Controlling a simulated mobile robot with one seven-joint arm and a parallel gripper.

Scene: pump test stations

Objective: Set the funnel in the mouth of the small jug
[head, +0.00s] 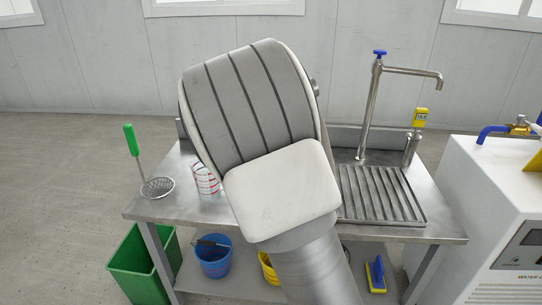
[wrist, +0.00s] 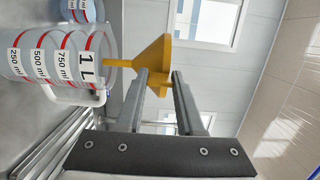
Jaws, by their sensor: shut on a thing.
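The yellow funnel (wrist: 154,54) is held between the fingers of my gripper (wrist: 166,76) in the wrist view. Its wide end faces right and its spout points left, toward a clear jug (wrist: 62,58) with red bands and marks up to 1 L. The spout's tip is at or close to this jug's rim; I cannot tell whether it is inside. A second jug (wrist: 80,10) with red bands is partly in view at the top left. In the head view one red-marked jug (head: 205,179) shows beside my arm, which hides my gripper and the funnel. Which jug is the small one is unclear.
A steel table (head: 155,208) carries a green-handled strainer (head: 158,187) at left, and a tap (head: 370,100) and ribbed drain board (head: 382,195) at right. Below are a green bin (head: 140,265), a blue bucket (head: 214,262) and a yellow bucket (head: 268,270). A white machine (head: 490,220) stands at right.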

